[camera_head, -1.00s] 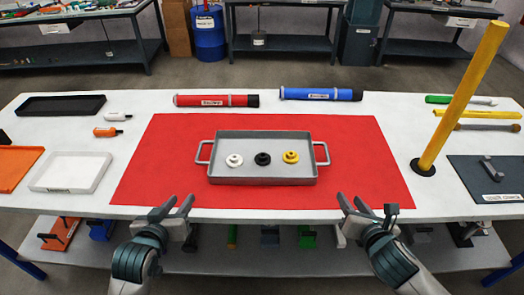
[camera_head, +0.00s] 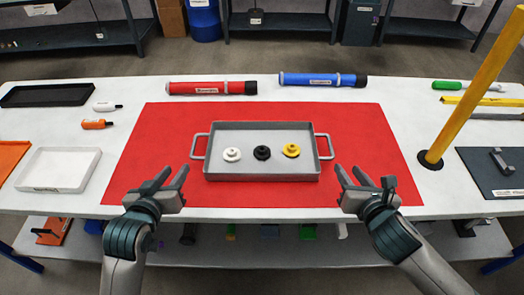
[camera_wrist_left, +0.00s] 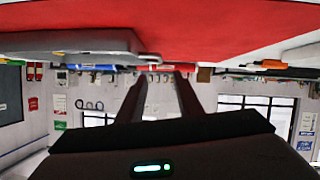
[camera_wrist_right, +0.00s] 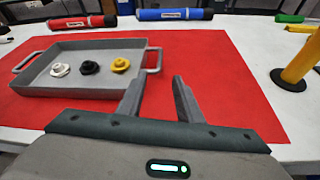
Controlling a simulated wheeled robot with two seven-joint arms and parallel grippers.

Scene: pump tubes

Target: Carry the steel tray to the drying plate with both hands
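The steel tray (camera_head: 262,201) is a grey rectangular tray with a loop handle at each short end, lying on the red mat (camera_head: 367,150). In it stand a white part (camera_head: 232,154), a black part (camera_head: 262,153) and a yellow part (camera_head: 291,150). My left gripper (camera_head: 172,180) is open and empty, in front of and left of the left handle (camera_head: 199,147). My right gripper (camera_head: 351,180) is open and empty, in front of and right of the right handle (camera_head: 325,147). The tray also shows in the right wrist view (camera_wrist_right: 95,92). I cannot tell which thing is the drying plate.
A yellow post (camera_head: 473,92) on a black base stands right of the mat. A dark plate (camera_head: 487,183) with a grey handle lies at the far right. Red (camera_head: 205,88) and blue (camera_head: 312,79) tubes lie behind the mat. A white tray (camera_head: 62,152) lies at left.

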